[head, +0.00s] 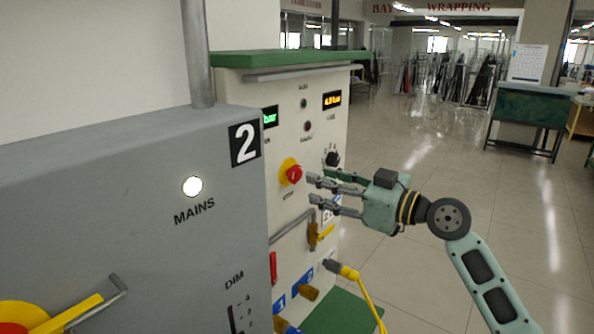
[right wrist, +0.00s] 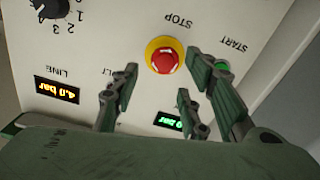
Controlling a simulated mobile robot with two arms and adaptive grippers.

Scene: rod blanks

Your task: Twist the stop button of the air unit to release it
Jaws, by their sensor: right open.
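The stop button is a red mushroom knob (head: 294,174) on a yellow round base, on the cream front panel of the air unit (head: 321,115). In the right wrist view the red knob (right wrist: 164,60) sits above the fingertips, roughly midway between the two sides, with the label STOP beside it. My right gripper (head: 313,190) is open and empty, just to the right of the button in the head view. Its fingers also show in the right wrist view (right wrist: 160,75), spread apart and not closed on the knob. My left gripper is not in view.
A grey cabinet (head: 120,190) marked 2 stands close at the left. A black selector knob (head: 332,159), a green START button (right wrist: 221,66) and a yellow valve handle (head: 325,233) are near the stop button. A yellow hose (head: 369,290) hangs below.

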